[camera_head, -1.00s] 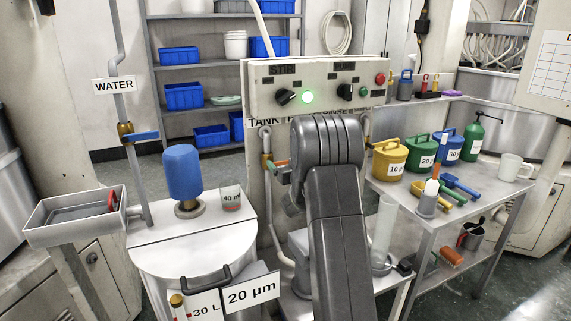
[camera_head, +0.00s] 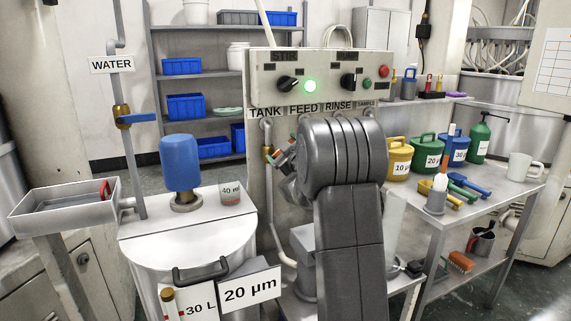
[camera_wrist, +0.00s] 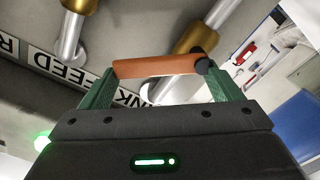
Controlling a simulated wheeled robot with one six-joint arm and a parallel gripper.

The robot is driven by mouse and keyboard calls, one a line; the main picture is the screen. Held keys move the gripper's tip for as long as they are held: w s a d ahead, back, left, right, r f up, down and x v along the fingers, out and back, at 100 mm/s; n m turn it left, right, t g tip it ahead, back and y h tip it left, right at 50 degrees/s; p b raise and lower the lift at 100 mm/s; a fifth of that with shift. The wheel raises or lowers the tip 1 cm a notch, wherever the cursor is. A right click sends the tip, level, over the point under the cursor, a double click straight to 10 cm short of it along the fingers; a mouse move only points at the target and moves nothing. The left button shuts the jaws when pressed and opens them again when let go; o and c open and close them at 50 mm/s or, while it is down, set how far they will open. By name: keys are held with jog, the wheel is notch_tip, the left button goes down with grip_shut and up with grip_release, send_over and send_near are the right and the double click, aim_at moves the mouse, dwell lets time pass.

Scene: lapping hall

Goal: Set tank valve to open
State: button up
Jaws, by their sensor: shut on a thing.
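The tank valve (camera_head: 267,152) is a brass body on the thin pipe below the TANK label, left of my arm in the head view. Its brass body (camera_wrist: 196,30) also shows in the wrist view. An orange lever (camera_wrist: 150,67) with a dark pivot runs from it, at a slant to the pipe. My gripper (camera_wrist: 160,72) has green fingers, one at each end of the lever's visible length, and is shut on it. In the head view my gripper (camera_head: 286,156) is small and partly hidden by my wrist. The lever's exact angle is hard to read there.
A control panel (camera_head: 320,72) with knobs and a lit green lamp stands above. A steel tank (camera_head: 190,255) with a blue motor (camera_head: 181,165) is at left. A water valve (camera_head: 134,119) has a blue lever. A bench (camera_head: 480,212) with coloured cans stands at right.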

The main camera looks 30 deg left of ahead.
jog(key=s+n+b, duration=0.1)
jog(key=n+b, duration=0.2)
jog(key=a+n+b, duration=0.1)
jog(key=n+b, duration=0.2)
jog(key=s+a+r+n+b, duration=0.1)
jog(key=n+b, duration=0.2)
jog(key=shift+s+a+n+b, duration=0.2)
jog(key=shift+s+n+b, duration=0.1)
jog(key=shift+s+n, duration=0.1)
dwell(0.4)
jog(key=o, duration=1.2)
jog(key=shift+o, duration=0.2)
jog(key=shift+d, duration=0.1)
jog(key=v, duration=1.3)
jog(key=shift+s+d, duration=0.15)
jog(key=shift+s, duration=0.15)
